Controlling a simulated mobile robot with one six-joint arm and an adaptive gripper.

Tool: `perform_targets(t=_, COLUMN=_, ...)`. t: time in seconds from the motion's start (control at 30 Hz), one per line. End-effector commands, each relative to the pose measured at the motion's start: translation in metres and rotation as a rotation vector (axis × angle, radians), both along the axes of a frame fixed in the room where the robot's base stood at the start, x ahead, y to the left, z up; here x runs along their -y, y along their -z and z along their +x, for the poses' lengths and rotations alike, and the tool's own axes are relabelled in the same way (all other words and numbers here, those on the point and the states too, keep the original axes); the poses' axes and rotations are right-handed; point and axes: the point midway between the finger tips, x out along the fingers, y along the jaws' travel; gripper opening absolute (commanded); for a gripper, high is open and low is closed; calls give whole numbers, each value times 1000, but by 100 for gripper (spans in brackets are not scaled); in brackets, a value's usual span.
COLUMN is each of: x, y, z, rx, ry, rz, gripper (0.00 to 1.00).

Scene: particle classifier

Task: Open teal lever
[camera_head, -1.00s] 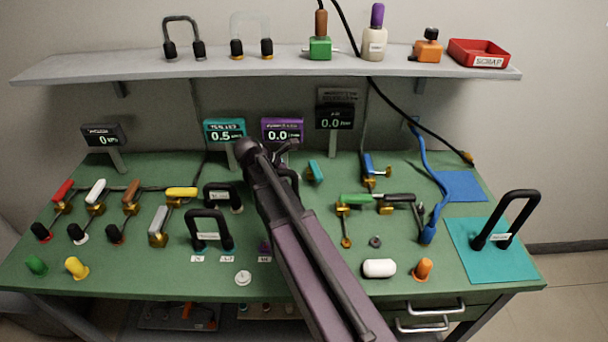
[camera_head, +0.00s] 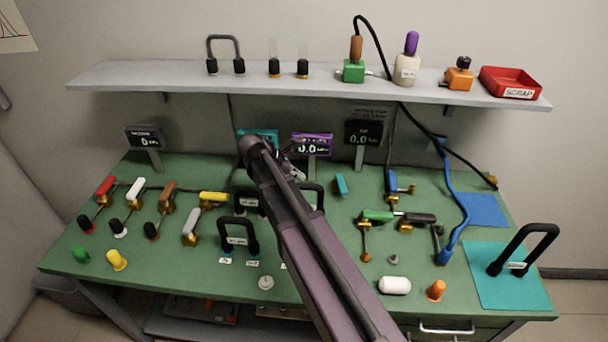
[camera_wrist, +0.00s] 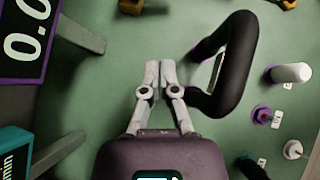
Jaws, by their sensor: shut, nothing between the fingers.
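The teal lever (camera_head: 340,184) stands on the green bench, right of centre, in the head view. I cannot make it out in the wrist view. My gripper (camera_head: 297,174) is to the left of the lever and apart from it, below the purple display. In the wrist view my gripper (camera_wrist: 158,68) has its fingertips together with nothing between them, over bare green bench. My arm hides part of the bench's middle.
A black loop (camera_wrist: 238,60) stands close right of my fingers in the wrist view. The purple display (camera_head: 312,144) and teal display (camera_head: 258,134) stand behind. A blue-handled valve (camera_head: 393,181) and green-handled valve (camera_head: 377,216) are right of the teal lever.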

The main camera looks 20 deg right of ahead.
Motion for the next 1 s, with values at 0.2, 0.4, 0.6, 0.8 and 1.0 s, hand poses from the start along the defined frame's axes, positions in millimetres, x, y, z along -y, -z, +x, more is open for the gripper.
perform_targets(t=0.2, x=0, y=0, z=0, rx=0, ry=1, rz=0, gripper=0)
perform_targets(t=0.4, x=0, y=0, z=0, rx=0, ry=4, rz=0, gripper=0)
perform_targets(t=0.6, x=-2, y=-1, z=2, rx=-1, ry=42, rz=1, gripper=0)
perform_targets(t=0.8, x=-2, y=-1, z=1, rx=0, ry=59, rz=0, gripper=0)
perform_targets(t=1.0, x=-2, y=-1, z=1, rx=0, ry=59, rz=0, gripper=0)
